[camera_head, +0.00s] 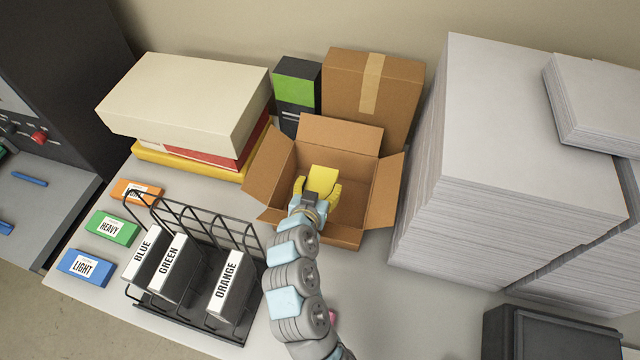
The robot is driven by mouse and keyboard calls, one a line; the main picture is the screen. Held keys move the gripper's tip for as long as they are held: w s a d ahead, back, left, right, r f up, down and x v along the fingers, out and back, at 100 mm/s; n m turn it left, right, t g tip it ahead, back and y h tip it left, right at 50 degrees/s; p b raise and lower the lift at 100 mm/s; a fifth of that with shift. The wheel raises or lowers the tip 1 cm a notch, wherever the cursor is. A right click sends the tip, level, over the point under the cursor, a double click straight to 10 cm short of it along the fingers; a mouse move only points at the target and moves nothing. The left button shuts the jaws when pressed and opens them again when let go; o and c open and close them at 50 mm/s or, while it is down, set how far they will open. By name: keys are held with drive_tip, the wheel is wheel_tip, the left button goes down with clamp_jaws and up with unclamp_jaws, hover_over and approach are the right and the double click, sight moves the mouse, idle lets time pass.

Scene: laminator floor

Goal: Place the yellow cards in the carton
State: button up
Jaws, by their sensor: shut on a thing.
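The open carton (268,188) stands in the middle of the table with its flaps spread outward. My gripper (320,184) is over the carton's opening, with its yellow fingers shut on the yellow cards (323,172). The cards show as a small flat yellow piece between the fingers, inside the outline of the carton. I cannot tell whether they touch the carton's floor. My arm comes up from the front and hides part of the carton's near side.
A black wire rack (197,325) with BLUE, GREEN and ORANGE labelled slots stands left of my arm. Tall paper stacks (520,150) stand right. A closed brown box (400,90) and stacked boxes (180,95) are behind. Small labelled boxes (112,228) lie left.

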drive_tip(key=shift+w+d+f, duration=0.1)
drive_tip(key=shift+w+f, duration=0.1)
drive_tip(key=shift+f, duration=0.1)
drive_tip(key=shift+f+b, duration=0.6)
drive_tip(key=shift+b, duration=0.1)
drive_tip(key=o, duration=1.2)
drive_tip(key=shift+o, duration=0.2)
